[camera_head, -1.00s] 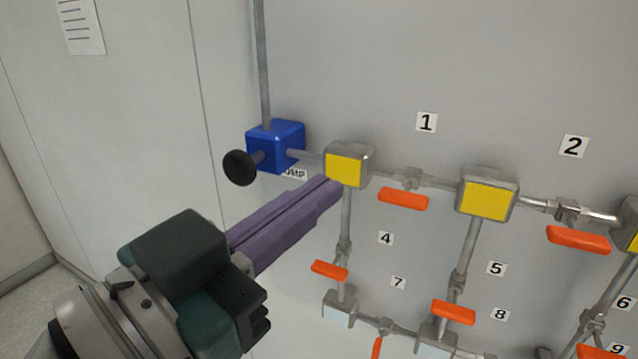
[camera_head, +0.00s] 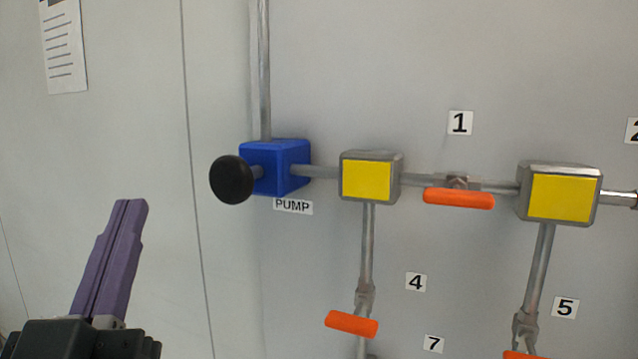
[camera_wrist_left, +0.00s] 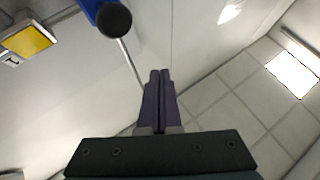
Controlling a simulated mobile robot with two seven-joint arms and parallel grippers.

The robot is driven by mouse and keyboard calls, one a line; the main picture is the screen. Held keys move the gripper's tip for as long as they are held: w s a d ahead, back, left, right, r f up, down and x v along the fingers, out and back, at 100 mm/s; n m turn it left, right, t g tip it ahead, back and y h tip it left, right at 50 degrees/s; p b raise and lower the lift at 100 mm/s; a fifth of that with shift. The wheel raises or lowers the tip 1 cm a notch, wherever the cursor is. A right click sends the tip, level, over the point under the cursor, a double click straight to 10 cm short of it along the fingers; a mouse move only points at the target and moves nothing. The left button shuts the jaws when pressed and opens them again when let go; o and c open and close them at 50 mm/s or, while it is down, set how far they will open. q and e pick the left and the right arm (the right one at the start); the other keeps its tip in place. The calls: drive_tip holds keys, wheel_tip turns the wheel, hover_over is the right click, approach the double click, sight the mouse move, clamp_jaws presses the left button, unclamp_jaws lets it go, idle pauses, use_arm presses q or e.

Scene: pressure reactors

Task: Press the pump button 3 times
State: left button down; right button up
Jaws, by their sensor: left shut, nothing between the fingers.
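The pump is a blue box (camera_head: 284,168) on the wall with a round black button (camera_head: 231,180) sticking out on a short stem at its left front. A label reading PUMP (camera_head: 293,206) sits below it. My left gripper (camera_head: 131,203) has purple fingers, shut and empty, pointing up. In the head view it is to the left of and below the button, apart from it. In the left wrist view the black button (camera_wrist_left: 113,20) and the blue box (camera_wrist_left: 92,8) show at the top, up and left of the shut fingers (camera_wrist_left: 160,72). My right gripper is not in view.
Right of the pump, pipes join yellow-faced boxes (camera_head: 367,180) and orange valve handles (camera_head: 459,198) with numbered labels. A vertical pipe (camera_head: 264,70) rises from the pump. A paper sheet (camera_head: 64,45) hangs on the left wall. The space left of the button is clear.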

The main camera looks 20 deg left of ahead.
sight(228, 190)
use_arm(q)
drive_tip(key=w+b, duration=0.4)
drive_tip(key=w, duration=0.4)
drive_tip(key=shift+w+d, duration=0.35)
drive_tip(key=shift+w, duration=0.05)
drive_tip(key=shift+w, duration=0.2)
idle(1.7)
drive_tip(key=shift+w, duration=0.25)
drive_tip(key=shift+w+d+b, duration=0.15)
drive_tip(key=shift+w+b, duration=0.85)
drive_tip(key=shift+w, duration=0.65)
idle(1.3)
drive_tip(key=shift+s, duration=0.1)
drive_tip(key=shift+s+p, duration=0.45)
drive_tip(key=shift+p, duration=0.15)
drive_tip(key=shift+s+p, duration=1)
drive_tip(key=shift+s, duration=0.5)
